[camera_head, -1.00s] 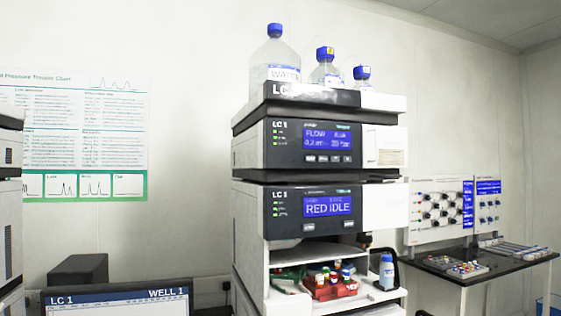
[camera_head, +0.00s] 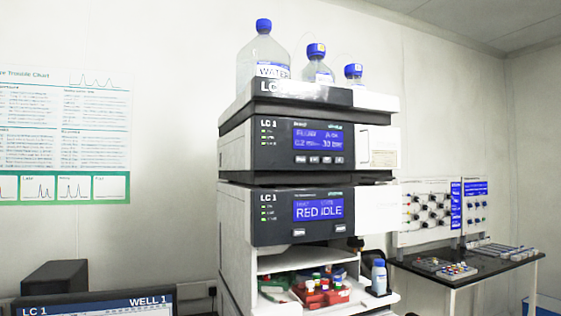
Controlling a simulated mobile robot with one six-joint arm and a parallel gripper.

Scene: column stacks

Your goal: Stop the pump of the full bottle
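Three clear bottles with blue caps stand on top of the LC 1 stack: a large bottle labelled WATER (camera_head: 247,69), a medium bottle (camera_head: 318,68) and a small bottle (camera_head: 354,80). Their fill levels are hard to read. Below them is the pump module (camera_head: 282,145), with a lit blue screen (camera_head: 319,141) reading a flow of about 0.2 and a row of small buttons (camera_head: 319,160) under it. Small green lights show at its left. My gripper is not in view.
A lower module's screen (camera_head: 318,209) reads RED IDLE. Beneath it, an open bay holds a red rack (camera_head: 322,297) of vials, with a small bottle (camera_head: 378,277) beside it. A monitor (camera_head: 95,305) stands at lower left; a dark-topped bench (camera_head: 490,268) stands at right.

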